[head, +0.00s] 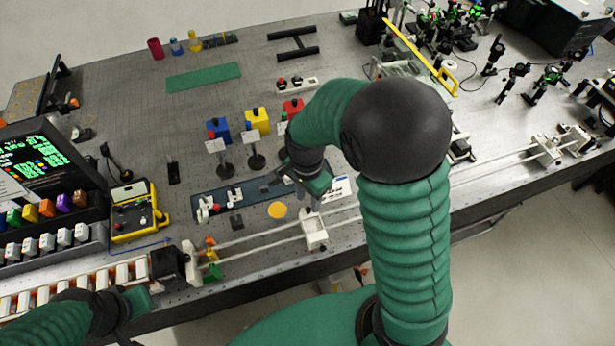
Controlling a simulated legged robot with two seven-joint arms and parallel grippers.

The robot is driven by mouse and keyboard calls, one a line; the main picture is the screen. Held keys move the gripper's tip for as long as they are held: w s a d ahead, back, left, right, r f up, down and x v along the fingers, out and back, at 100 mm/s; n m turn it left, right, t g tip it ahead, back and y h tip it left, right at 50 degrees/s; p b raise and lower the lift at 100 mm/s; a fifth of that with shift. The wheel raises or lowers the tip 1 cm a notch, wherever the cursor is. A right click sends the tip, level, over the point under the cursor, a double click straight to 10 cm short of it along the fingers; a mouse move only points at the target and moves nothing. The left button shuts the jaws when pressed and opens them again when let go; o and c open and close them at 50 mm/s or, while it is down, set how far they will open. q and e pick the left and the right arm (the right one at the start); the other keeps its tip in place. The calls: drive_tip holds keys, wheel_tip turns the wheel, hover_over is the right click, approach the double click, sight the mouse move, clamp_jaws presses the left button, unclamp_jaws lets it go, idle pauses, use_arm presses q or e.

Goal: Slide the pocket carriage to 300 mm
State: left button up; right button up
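The pocket carriage appears to be the small white open box (314,232) on the pair of pale rails (262,238) along the bench's front edge. My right gripper (316,194) reaches down just above and behind this box. Its fingertips are small and dark, so I cannot tell whether they touch the carriage or how far apart they are. My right arm hides part of the rails to the right of the carriage. My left gripper (138,300) is low at the left, near the row of white and orange blocks; its fingers are not clear. No readable 300 mm mark shows.
A white end block (190,262) closes the rails at left; more white blocks (546,150) stand at their right end. Blue, yellow and red boxes on posts (257,120) stand behind the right gripper. A yellow-edged device (134,212) and screen (38,165) are at left.

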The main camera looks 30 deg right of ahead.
wheel_tip(320, 180, up, 13)
drive_tip(key=shift+w+r, duration=0.2)
drive_tip(key=shift+w, duration=0.05)
drive_tip(key=n+t, duration=0.1)
drive_tip(key=n, duration=0.5)
hover_over(306, 218)
wheel_tip(306, 218, down, 6)
drive_tip(key=s+a+f+n+t+b, duration=0.1)
drive_tip(key=s+a+f+n+t, duration=0.1)
drive_tip(key=f+n, duration=0.4)
drive_tip(key=s+a+n, duration=0.1)
drive_tip(key=s+n, duration=0.1)
drive_tip(key=n, duration=0.1)
drive_tip(key=shift+f, duration=0.2)
drive_tip(key=shift+d, duration=0.1)
